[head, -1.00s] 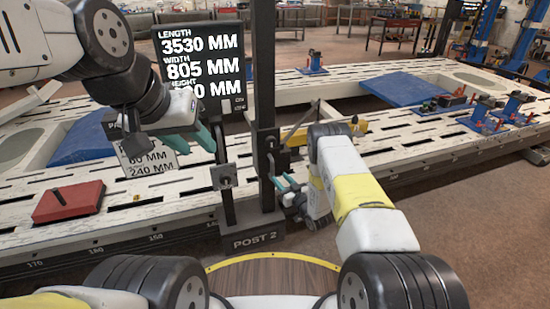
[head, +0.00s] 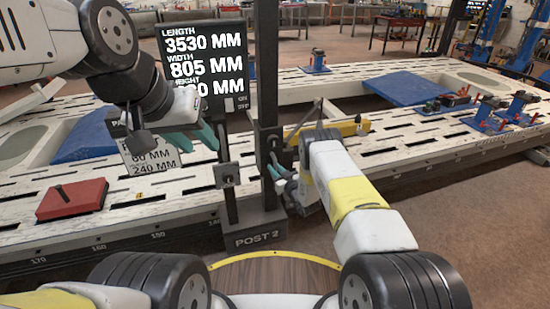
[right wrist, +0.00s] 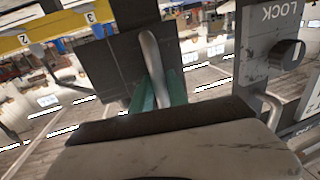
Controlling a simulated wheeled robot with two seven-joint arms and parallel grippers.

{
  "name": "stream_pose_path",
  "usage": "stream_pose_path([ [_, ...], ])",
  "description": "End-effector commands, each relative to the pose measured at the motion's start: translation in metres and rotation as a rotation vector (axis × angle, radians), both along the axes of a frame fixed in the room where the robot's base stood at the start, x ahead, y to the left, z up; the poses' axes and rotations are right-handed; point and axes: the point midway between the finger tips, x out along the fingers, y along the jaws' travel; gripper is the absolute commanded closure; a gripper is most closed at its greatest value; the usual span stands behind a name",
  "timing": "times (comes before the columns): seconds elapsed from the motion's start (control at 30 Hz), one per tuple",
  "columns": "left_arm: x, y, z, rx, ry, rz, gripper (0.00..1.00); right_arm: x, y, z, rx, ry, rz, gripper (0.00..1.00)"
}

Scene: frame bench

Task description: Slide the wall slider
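The wall slider appears to be a dark block with a pale upright bar handle on the post; the handle (right wrist: 152,62) shows in the right wrist view against a dark plate (right wrist: 116,72). My right gripper (right wrist: 160,80) has its teal fingers on either side of the handle. Whether they press on it I cannot tell. In the head view my right gripper (head: 281,179) is just right of the dark post (head: 266,80), low down. My left gripper (head: 196,138) is open and empty, left of the post, with its teal fingers apart.
A plate marked LOCK (right wrist: 272,75) with a round knob stands right of the handle. A yellow numbered bar (right wrist: 45,32) is at upper left. A measurement screen (head: 204,65), a red box (head: 72,198) and the slotted white bench (head: 125,195) surround the post.

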Motion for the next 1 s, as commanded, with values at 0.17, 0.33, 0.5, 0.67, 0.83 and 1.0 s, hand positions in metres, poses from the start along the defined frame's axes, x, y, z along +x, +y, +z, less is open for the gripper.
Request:
stream_pose_path([
  [0.17, 0.0, 0.0, 0.0, 0.0, 0.0, 0.0, 0.62, 0.0, -0.0001, 0.0001, 0.0, 0.0, 0.0, 1.0],
  [0.33, 0.0, 0.0, 0.0, 0.0, 0.0, 0.0, 0.62, -0.0001, -0.0002, 0.0002, 0.0, 0.0, 0.0, 1.0],
  [0.5, 0.0, 0.0, 0.0, 0.0, 0.0, 0.0, 0.62, -0.0001, -0.0002, 0.0001, 0.0, 0.0, 0.0, 1.0],
  [0.67, 0.0, 0.0, 0.0, 0.0, 0.0, 0.0, 0.62, -0.0001, -0.0002, 0.0001, 0.0, 0.0, 0.0, 1.0],
  [0.83, 0.0, 0.0, 0.0, 0.0, 0.0, 0.0, 0.62, -0.0002, -0.0002, 0.0001, 0.0, 0.0, 0.0, 1.0],
  [1.0, 0.0, 0.0, 0.0, 0.0, 0.0, 0.0, 0.62, -0.0002, -0.0002, 0.0001, 0.0, 0.0, 0.0, 1.0],
])
